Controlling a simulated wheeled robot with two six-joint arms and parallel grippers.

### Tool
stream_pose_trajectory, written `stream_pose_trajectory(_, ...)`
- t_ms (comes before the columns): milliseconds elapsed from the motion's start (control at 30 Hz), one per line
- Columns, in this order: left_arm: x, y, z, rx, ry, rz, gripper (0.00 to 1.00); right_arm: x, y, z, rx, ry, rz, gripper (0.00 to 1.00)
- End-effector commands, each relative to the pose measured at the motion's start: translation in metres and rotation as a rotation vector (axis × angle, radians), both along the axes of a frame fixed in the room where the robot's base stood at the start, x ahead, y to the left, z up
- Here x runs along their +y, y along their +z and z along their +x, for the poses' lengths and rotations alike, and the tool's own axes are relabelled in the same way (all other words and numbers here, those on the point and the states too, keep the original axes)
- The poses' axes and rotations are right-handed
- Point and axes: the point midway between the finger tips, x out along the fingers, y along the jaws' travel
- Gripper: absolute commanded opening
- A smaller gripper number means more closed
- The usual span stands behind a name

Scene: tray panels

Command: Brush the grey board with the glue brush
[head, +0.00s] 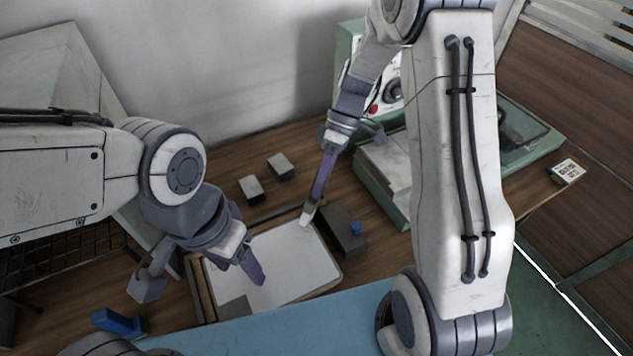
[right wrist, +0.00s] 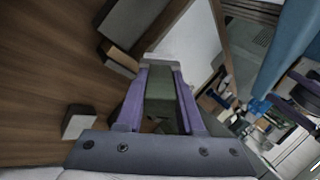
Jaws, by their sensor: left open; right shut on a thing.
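The board (head: 290,262) lies flat on the wooden table, mostly pale whitish, with a darker grey patch at its lower-left corner. It also shows in the right wrist view (right wrist: 197,38). My right gripper (head: 317,192) is shut on the brush, whose pale tip (head: 306,217) is at the board's far edge; I cannot tell if it touches. In the right wrist view the brush's grey-green handle (right wrist: 160,95) is between the purple fingers. My left gripper (head: 253,268) is open and empty above the board's left part; its fingers overlap in the view.
A dark block (head: 341,236) with a blue piece stands right of the board. Two small grey blocks (head: 251,187) (head: 281,166) lie behind it. A green-edged tray (head: 382,190) with pale panels is further right. A blue object (head: 118,322) lies at front left.

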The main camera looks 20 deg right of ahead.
Motion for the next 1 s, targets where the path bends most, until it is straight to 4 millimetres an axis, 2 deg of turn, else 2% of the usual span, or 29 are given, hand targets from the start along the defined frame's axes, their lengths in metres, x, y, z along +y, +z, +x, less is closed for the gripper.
stream_pose_trajectory(267, 0.000, 0.006, 0.000, 0.000, 0.000, 0.000, 0.62, 0.001, 0.007, 0.000, 0.000, 0.000, 0.000, 0.00)
stream_pose_trajectory(800, 0.000, 0.049, 0.000, 0.000, 0.000, 0.000, 0.62, 0.001, 0.060, 0.000, -0.001, -0.001, 0.000, 0.00)
stream_pose_trajectory(1000, 0.000, 0.049, 0.000, 0.000, 0.000, 0.000, 0.62, 0.001, 0.060, 0.000, 0.000, -0.001, 0.001, 0.00)
